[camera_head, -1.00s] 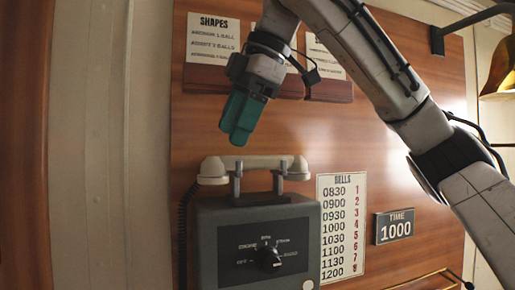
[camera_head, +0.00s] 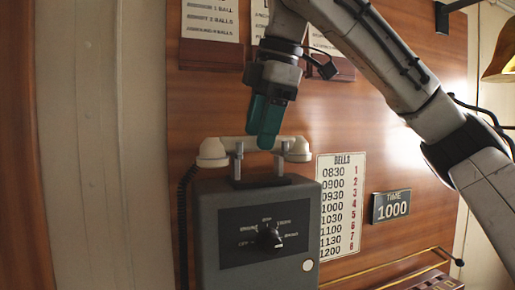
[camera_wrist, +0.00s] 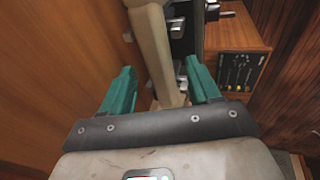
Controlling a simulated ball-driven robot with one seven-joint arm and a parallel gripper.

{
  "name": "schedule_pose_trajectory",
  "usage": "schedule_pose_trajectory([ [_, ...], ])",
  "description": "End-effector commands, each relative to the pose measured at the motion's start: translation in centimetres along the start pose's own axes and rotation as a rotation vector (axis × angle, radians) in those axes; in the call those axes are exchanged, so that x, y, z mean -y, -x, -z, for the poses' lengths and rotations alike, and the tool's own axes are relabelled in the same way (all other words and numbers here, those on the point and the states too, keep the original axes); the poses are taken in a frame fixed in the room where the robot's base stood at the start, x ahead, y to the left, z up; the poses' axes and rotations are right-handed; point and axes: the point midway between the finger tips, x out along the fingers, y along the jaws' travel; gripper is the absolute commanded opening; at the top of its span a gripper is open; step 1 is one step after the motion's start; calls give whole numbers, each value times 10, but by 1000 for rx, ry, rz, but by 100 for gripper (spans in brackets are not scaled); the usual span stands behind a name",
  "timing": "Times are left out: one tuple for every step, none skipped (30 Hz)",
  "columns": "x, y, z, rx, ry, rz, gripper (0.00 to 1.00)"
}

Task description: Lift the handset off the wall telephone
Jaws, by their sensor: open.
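The cream handset (camera_head: 225,151) rests level on the cradle prongs on top of the grey wall telephone (camera_head: 212,235). My gripper (camera_head: 265,140) has teal fingers pointing down at the middle of the handset, partly hiding it in the head view. In the wrist view my gripper (camera_wrist: 162,85) is open, with one finger on each side of the handset's bar (camera_wrist: 156,45). The bar runs between the fingers, nearer the right one, and I cannot tell whether it touches. A dark coiled cord (camera_head: 183,215) hangs from the handset's left end.
The bells card (camera_head: 340,205) and the time plate (camera_head: 391,205) are on the wood panel right of the telephone. Ledges with cards (camera_head: 211,54) are above. A brass bell (camera_head: 500,62) hangs at upper right. The panel left of the telephone is bare.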

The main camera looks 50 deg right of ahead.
Motion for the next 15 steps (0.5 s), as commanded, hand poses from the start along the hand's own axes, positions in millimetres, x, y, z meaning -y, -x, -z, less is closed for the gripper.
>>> schedule_pose_trajectory([
  [1,-8,-1,-2,1,2,62],
  [0,-11,-1,1,-1,0,62],
  [0,-16,-1,1,-1,0,62],
  [0,-19,-1,1,-1,0,62],
  [0,-21,-1,1,0,0,62],
  [0,-24,0,0,0,0,62],
  [0,-26,0,-1,0,0,62],
  [0,-26,0,-1,-1,0,62],
  [0,-27,0,-1,-1,0,62],
  [0,-27,0,-1,-1,0,62],
  [0,-27,0,-1,-1,-1,62],
  [0,-27,0,-1,-1,-1,62],
  [0,-27,0,-1,-1,-1,62],
  [0,-27,0,-1,-1,-1,62],
  [0,-27,0,-1,-1,-1,59],
])
